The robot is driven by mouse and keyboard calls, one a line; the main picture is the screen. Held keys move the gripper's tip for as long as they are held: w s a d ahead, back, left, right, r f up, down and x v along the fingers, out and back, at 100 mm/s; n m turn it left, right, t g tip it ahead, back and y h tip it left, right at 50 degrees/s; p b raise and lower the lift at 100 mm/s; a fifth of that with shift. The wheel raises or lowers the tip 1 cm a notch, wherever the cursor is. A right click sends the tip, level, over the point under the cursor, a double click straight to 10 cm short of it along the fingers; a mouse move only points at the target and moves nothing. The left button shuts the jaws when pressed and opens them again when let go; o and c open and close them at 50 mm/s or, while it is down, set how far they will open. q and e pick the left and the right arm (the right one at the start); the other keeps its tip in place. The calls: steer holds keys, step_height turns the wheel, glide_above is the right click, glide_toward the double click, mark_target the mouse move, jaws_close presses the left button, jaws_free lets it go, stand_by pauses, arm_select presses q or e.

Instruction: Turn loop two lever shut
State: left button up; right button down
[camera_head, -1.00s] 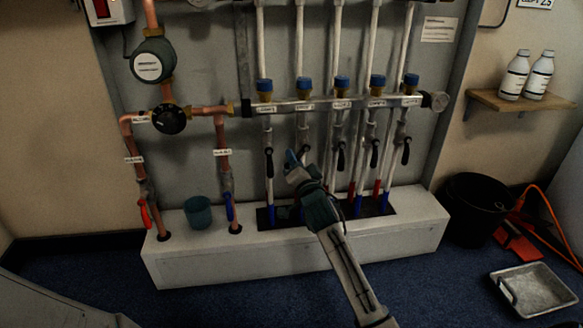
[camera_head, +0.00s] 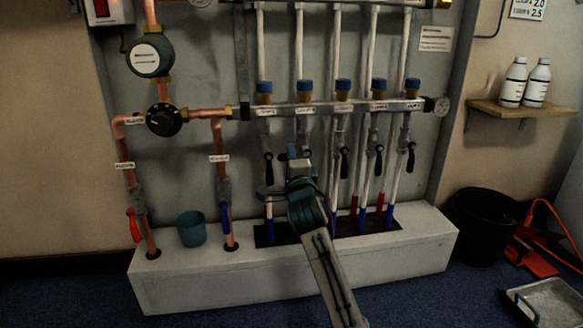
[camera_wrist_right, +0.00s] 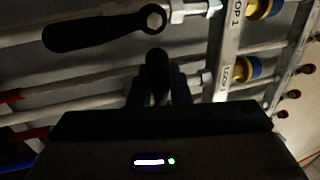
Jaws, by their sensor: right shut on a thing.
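The loop two lever (camera_wrist_right: 157,68) is black and stands between my right gripper's fingers in the right wrist view. Its visible part runs roughly across its white pipe; the rest is hidden by the gripper. My right gripper (camera_head: 298,154) is shut on it, below the second blue-capped valve (camera_head: 304,86) of the manifold rail (camera_head: 325,107). The gripper also shows in the wrist view (camera_wrist_right: 158,98). The loop one lever (camera_wrist_right: 95,32) lies along its pipe beside the gripper; in the head view (camera_head: 268,169) it hangs down. My left gripper is out of view.
Other black levers hang to the right, the nearest (camera_head: 344,163) close to my gripper. A white plinth (camera_head: 300,275) runs below the pipes and carries a teal cup (camera_head: 190,229). A black bucket (camera_head: 484,225) and a grey tray (camera_head: 548,303) stand on the floor at right.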

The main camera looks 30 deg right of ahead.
steer(key=shift+r+m, duration=0.2)
steer(key=shift+m, duration=0.4)
steer(key=c, duration=1.4)
jaws_free()
